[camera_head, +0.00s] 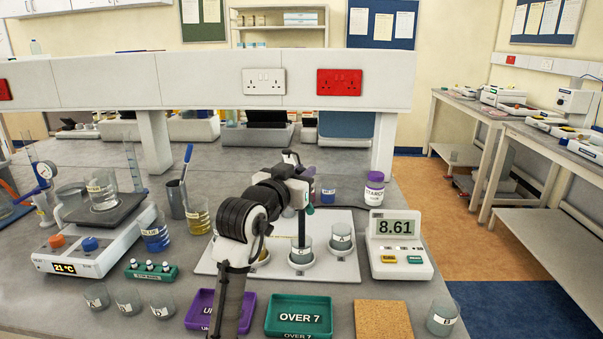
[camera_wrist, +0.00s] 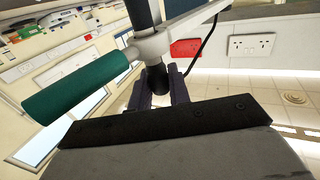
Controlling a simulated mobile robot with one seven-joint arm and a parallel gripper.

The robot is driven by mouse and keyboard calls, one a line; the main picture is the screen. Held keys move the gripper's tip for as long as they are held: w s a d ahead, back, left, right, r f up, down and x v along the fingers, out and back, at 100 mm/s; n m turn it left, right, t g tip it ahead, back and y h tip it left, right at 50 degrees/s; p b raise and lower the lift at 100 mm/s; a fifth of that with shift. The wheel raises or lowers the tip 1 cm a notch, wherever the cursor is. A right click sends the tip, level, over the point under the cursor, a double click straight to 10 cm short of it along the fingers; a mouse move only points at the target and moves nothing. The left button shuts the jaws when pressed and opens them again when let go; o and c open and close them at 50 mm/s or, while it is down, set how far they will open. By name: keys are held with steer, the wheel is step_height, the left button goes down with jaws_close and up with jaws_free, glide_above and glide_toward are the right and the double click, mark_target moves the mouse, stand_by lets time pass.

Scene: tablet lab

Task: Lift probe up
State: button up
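The probe is a dark rod (camera_head: 302,226) on a pale holder. In the head view it stands upright with its lower end in a labelled beaker (camera_head: 302,257) on the white tray. My gripper (camera_head: 298,172) is at the top of the probe. In the wrist view its two dark fingers (camera_wrist: 160,97) stand either side of the rod's black rounded end (camera_wrist: 157,80). I cannot tell whether they touch it. The pale bracket (camera_wrist: 156,46) carries a green handle (camera_wrist: 78,87), which lies outside my fingers. The meter (camera_head: 398,247) reads 8.61.
Another beaker (camera_head: 341,239) stands close right of the probe's beaker. A starch jar (camera_head: 374,189) is behind. A purple tray (camera_head: 203,309) and a green "OVER 7" tray (camera_head: 299,317) lie in front. A raised shelf (camera_head: 200,80) crosses behind the bench.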

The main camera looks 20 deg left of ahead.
jaws_close()
step_height(320, 180, up, 8)
steer(key=p, duration=0.4)
steer(key=o, duration=0.6)
jaws_free()
steer(key=shift+r, duration=0.1)
steer(key=shift+o, duration=0.8)
steer(key=shift+s+f, duration=0.2)
steer(key=shift+s, duration=0.05)
steer(key=s+a+b, duration=0.1)
steer(key=s+b, duration=0.3)
steer(key=s, duration=0.9)
steer(key=shift+a, duration=0.4)
